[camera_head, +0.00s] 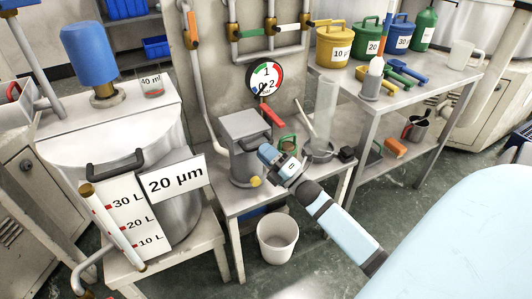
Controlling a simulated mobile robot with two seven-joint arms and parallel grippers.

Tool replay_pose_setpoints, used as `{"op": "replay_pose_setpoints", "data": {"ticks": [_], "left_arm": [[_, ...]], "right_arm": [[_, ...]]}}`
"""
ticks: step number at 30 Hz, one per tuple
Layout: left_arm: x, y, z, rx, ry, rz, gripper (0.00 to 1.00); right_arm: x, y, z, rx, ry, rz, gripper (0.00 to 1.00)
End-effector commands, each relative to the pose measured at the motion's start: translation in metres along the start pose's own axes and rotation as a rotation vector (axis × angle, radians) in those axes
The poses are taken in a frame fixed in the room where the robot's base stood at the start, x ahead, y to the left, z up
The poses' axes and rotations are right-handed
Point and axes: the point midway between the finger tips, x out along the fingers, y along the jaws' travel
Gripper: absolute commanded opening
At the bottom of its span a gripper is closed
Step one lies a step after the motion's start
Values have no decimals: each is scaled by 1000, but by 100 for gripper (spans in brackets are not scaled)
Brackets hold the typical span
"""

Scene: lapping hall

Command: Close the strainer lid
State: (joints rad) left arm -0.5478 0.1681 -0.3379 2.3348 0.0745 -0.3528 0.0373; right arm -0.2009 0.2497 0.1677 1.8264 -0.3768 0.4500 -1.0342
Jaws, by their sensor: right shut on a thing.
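I cannot tell whether a small gap is left under the lid. My right gripper (266,153) reaches in from the lower right, at the handle end of the lid, and is shut on it. The fingertips and their contact are partly hidden by the gripper's blue body. My left gripper is not in view.
A large vessel with a 20 µm sign (176,180) stands left of the table (235,203). Right of the strainer are a clear cylinder (325,110) and a green-handled item (288,143). A white bucket (277,240) is on the floor. A pressure gauge (264,78) hangs behind.

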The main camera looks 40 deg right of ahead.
Motion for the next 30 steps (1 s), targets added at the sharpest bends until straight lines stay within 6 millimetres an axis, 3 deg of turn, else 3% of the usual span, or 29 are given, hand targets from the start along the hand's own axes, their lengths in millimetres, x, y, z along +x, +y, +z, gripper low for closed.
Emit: {"op": "replay_pose_setpoints", "data": {"ticks": [5, 6, 9, 20, 23, 30], "left_arm": [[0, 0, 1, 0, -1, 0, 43], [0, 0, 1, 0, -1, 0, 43], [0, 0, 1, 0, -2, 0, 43], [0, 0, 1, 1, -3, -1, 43], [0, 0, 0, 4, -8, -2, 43], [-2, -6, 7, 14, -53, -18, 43]], "right_arm": [[-2, -5, 0, 3, -4, -13, 0], [-2, -5, 0, 3, -4, -13, 21], [-2, -5, 0, 3, -3, -12, 40], [-7, -3, 0, 3, -2, -8, 40], [-20, -3, 0, 3, -3, -10, 40], [-74, -2, -1, 3, -4, -11, 40]]}}
